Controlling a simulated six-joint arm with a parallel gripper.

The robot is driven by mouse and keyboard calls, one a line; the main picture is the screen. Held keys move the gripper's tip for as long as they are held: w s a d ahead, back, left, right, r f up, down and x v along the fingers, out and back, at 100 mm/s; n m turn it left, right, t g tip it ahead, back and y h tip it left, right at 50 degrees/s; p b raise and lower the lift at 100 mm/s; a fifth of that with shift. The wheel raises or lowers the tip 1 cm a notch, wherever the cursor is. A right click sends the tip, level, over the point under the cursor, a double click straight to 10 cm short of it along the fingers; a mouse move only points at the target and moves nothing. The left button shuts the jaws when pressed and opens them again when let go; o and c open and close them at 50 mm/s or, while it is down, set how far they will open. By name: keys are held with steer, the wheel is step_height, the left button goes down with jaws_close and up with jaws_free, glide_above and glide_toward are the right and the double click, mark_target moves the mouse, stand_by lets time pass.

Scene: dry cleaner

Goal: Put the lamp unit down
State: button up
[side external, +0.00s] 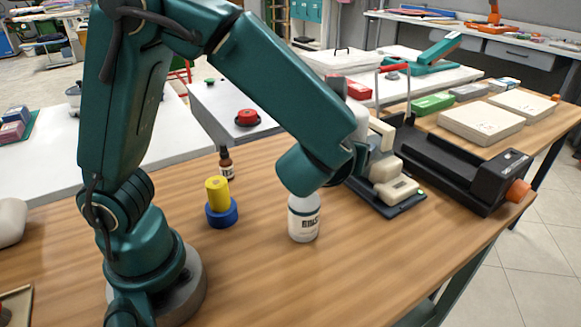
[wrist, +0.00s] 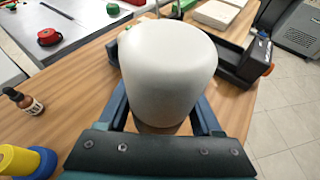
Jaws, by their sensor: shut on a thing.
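The lamp unit (wrist: 168,70) is a whitish, rounded, blunt body that fills the middle of the wrist view. My gripper (wrist: 162,88) is shut on it, with one blue finger on each side. Its underside is hidden, so I cannot tell whether it touches anything below. In the side view my arm reaches over the wooden table (side external: 240,280), and the fingers and the held unit are hard to make out behind my wrist. A black stand with beige parts (side external: 395,190) is just right of my wrist there.
A white labelled bottle (side external: 304,222) stands below my wrist. A yellow roll on a blue base (side external: 218,195) and a brown bottle (side external: 226,163) are left of it. A black tray with an orange knob (side external: 517,190) lies right.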

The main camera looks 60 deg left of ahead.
steer(key=m+t+h, duration=0.1)
steer(key=m+h, duration=0.1)
glide_above(359, 261)
step_height(359, 261, down, 9)
steer(key=shift+r, duration=0.2)
steer(key=shift+f, duration=3.25)
steer(key=shift+f, duration=0.5)
steer(key=o, duration=1.5)
